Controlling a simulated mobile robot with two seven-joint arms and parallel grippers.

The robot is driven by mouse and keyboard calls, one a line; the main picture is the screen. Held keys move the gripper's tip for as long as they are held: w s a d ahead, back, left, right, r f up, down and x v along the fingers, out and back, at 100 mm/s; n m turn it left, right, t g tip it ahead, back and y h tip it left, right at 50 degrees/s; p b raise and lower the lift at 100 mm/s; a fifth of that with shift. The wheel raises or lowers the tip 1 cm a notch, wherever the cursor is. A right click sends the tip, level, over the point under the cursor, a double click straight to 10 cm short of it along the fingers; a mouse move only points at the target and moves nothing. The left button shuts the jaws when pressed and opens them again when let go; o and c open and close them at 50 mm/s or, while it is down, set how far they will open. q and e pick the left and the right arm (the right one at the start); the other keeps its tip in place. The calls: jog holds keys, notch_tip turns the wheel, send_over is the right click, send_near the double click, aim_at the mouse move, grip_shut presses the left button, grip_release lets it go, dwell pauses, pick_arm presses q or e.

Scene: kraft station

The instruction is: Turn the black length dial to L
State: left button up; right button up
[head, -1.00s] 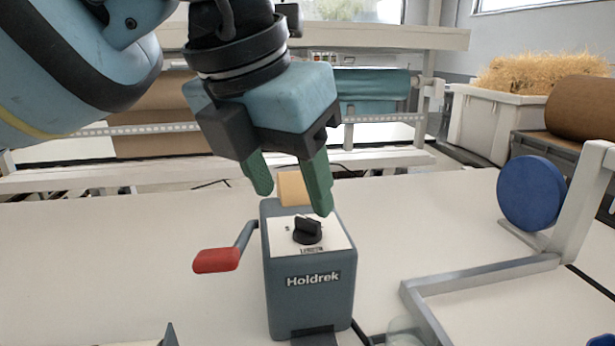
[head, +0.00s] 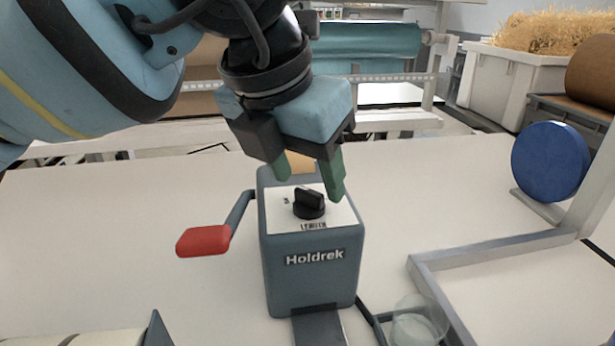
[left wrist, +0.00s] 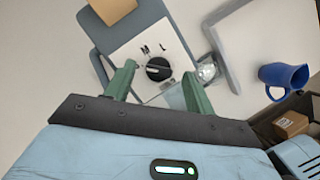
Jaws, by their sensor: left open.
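The black length dial (head: 309,203) sits on the white top plate (head: 340,213) of the grey Holdrek machine (head: 312,275). It also shows in the left wrist view (left wrist: 158,69), where an M and an L are printed beyond it on the plate. The dial's pointer direction is hard to make out. My left gripper (head: 312,190) is open and empty, with green fingers pointing down above and just behind the dial in the head view. In the left wrist view the fingers (left wrist: 158,85) stand on either side of the dial, apart from it. My right gripper is not in view.
A red-handled crank (head: 204,240) sticks out left of the machine. A clear cup (head: 415,325) is at the front right. The table left of the crank is clear.

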pick_arm(q)
jog(key=shift+x, duration=0.75)
jog(key=shift+c, duration=0.4)
jog(key=c, duration=0.9)
